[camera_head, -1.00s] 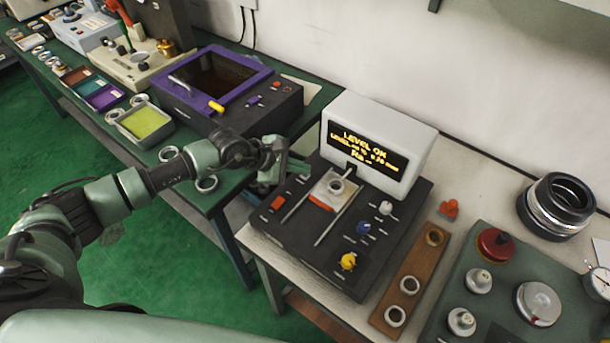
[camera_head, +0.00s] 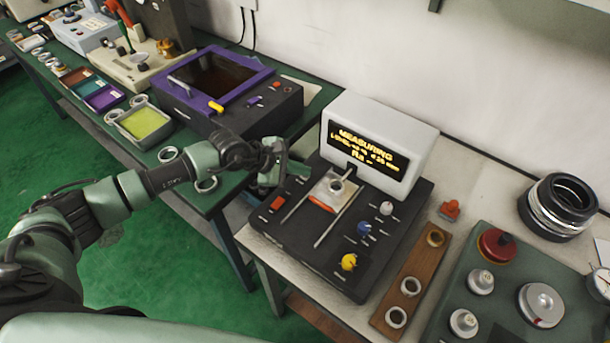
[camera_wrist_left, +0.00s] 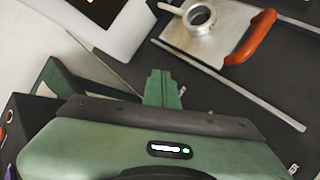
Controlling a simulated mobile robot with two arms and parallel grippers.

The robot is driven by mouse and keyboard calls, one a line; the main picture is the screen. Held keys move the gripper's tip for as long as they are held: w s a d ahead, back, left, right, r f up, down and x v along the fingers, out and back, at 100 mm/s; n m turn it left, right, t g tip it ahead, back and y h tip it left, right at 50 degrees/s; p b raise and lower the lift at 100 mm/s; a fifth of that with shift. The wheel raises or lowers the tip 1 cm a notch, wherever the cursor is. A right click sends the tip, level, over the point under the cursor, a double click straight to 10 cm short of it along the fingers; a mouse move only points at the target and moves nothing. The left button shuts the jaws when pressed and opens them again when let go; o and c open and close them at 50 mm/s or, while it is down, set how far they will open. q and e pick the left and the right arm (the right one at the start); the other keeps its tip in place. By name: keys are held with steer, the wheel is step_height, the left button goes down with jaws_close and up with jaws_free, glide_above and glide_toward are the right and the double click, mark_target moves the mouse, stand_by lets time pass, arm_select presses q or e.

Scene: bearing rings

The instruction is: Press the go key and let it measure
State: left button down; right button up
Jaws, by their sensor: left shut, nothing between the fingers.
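The measuring instrument (camera_head: 325,262) is a black base with a white display head (camera_head: 410,130). Its screen (camera_head: 366,152) reads "MEASURING" in yellow. A metal ring (camera_head: 337,187) sits on a light plate with an orange-red handle; the ring also shows in the left wrist view (camera_wrist_left: 200,17). A red key (camera_head: 278,204) is on the base's left front. My left gripper (camera_head: 288,178) is over the base's back left edge, beside the plate. Its fingers are shut and empty, and show in the left wrist view (camera_wrist_left: 162,88). What lies under the fingertips is hidden. My right gripper is not in view.
Blue, white and yellow knobs (camera_head: 348,262) stand on the base's right side. A wooden board with rings (camera_head: 395,290) and a green-grey fixture (camera_head: 485,262) are to the right. A purple-framed machine (camera_head: 240,85) stands behind my left arm on the green table.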

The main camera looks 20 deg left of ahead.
mark_target(301, 178)
arm_select(q)
steer(key=shift+r, duration=0.1)
steer(key=shift+r+p, duration=0.35)
steer(key=shift+r, duration=0.3)
steer(key=shift+r, duration=0.1)
steer(key=shift+r+p, duration=1.5)
steer(key=shift+r, duration=0.95)
steer(key=shift+f, duration=0.1)
